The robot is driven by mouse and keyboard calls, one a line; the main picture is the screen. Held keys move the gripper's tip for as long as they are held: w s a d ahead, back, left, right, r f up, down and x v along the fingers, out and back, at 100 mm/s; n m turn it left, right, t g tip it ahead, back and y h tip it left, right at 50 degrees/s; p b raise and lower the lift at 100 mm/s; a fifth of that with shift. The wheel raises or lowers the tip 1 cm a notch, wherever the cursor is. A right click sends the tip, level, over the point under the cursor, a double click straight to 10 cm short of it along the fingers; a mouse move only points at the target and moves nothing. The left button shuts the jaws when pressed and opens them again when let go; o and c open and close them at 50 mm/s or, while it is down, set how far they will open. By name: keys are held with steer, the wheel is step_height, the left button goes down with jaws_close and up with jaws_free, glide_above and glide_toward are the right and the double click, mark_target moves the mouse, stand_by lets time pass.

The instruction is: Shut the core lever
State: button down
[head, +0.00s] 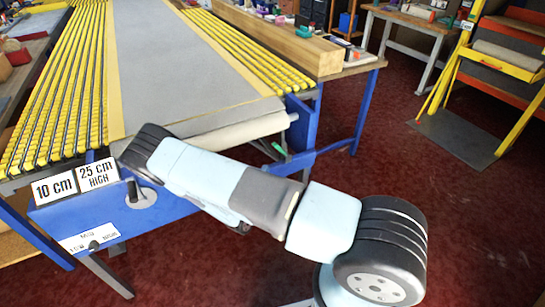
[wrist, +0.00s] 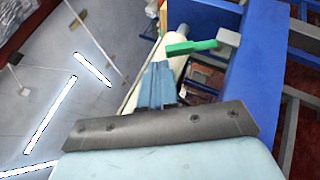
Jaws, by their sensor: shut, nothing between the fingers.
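A green lever (wrist: 190,47), which I take to be the core lever, sticks out to the left from a grey block (wrist: 228,40) on a blue frame in the wrist view. In the head view a green piece (head: 279,149) shows by the table's end, below the pale roll (head: 235,131). My gripper (wrist: 160,66) is shut and empty, with its blue fingertips just below the lever in the wrist picture. I cannot tell whether they touch it. In the head view my arm hides the gripper.
A blue panel carries a black-knobbed lever on a round plate (head: 140,194) beside the "10 cm" sign (head: 54,187) and "25 cm HIGH" sign (head: 98,174). A long wooden beam (head: 275,35) lies along the table's right side. The red floor (head: 470,210) at right is clear.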

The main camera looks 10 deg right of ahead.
mark_target(280, 150)
step_height(280, 150, down, 6)
steer(key=s+a+n+t+y, duration=0.1)
steer(key=n+t+y, duration=0.2)
steer(key=n+y, duration=0.1)
steer(key=shift+a+f+t+y, duration=0.15)
steer(key=shift+a+t+y, duration=0.25)
steer(key=shift+y, duration=0.4)
steer(key=shift+d, duration=0.1)
steer(key=s+d+r+x, duration=0.1)
steer(key=d+x, duration=0.1)
steer(key=x, duration=1)
steer(key=shift+d+r, duration=0.2)
steer(key=shift+r, duration=0.15)
steer(key=shift+w+a, duration=0.1)
